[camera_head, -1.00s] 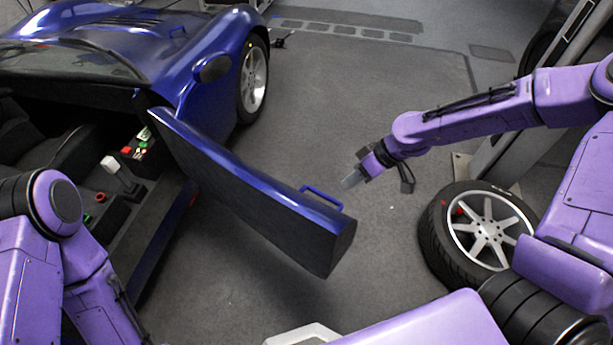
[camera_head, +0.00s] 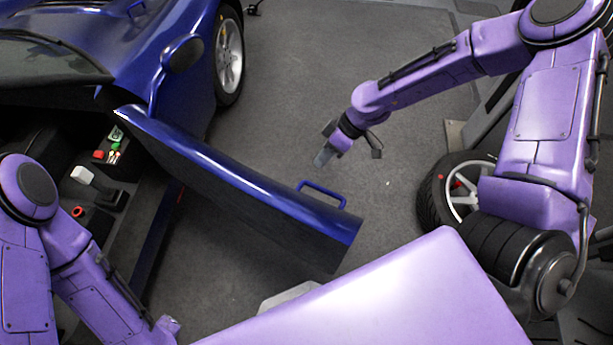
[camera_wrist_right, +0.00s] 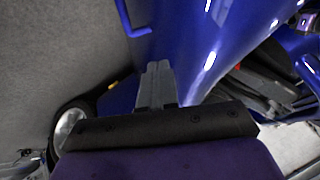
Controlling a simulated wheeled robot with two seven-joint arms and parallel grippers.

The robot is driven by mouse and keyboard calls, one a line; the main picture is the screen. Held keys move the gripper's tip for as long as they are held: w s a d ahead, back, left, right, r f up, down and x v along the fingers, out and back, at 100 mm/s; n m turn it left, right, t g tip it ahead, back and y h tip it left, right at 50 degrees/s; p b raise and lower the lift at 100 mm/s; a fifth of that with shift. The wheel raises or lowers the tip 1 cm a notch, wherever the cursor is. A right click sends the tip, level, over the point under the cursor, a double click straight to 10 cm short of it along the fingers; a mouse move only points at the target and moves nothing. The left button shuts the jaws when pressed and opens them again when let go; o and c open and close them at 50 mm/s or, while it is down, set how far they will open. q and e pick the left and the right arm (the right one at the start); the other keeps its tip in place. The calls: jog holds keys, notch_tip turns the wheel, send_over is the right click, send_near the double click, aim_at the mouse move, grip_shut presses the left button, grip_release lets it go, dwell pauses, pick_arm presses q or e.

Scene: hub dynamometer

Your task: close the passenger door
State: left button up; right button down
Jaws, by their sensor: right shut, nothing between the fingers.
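The blue passenger door (camera_head: 225,175) stands wide open, swung out from the blue car (camera_head: 150,60), its dark inner side facing me. A blue loop handle (camera_head: 322,192) sits on its outer face near the free end. My right gripper (camera_head: 322,157) is shut and empty, just beyond the handle on the door's outer side, apart from it in the head view. In the right wrist view the shut fingers (camera_wrist_right: 155,85) point at the blue door panel (camera_wrist_right: 215,30), with part of the handle (camera_wrist_right: 128,20) at the upper left. My left gripper is not visible; only my left arm shows.
A loose wheel (camera_head: 455,195) lies on the floor at the right, partly behind my right arm, near a grey post. The open doorway shows a console with coloured buttons (camera_head: 108,150). Grey floor (camera_head: 300,80) beyond the door is clear.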

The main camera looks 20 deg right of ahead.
jog(key=s+a+f, duration=0.2)
jog(key=a+f, duration=0.2)
jog(key=a, duration=0.1)
jog(key=shift+a+f+p, duration=0.2)
jog(key=shift+p, duration=0.25)
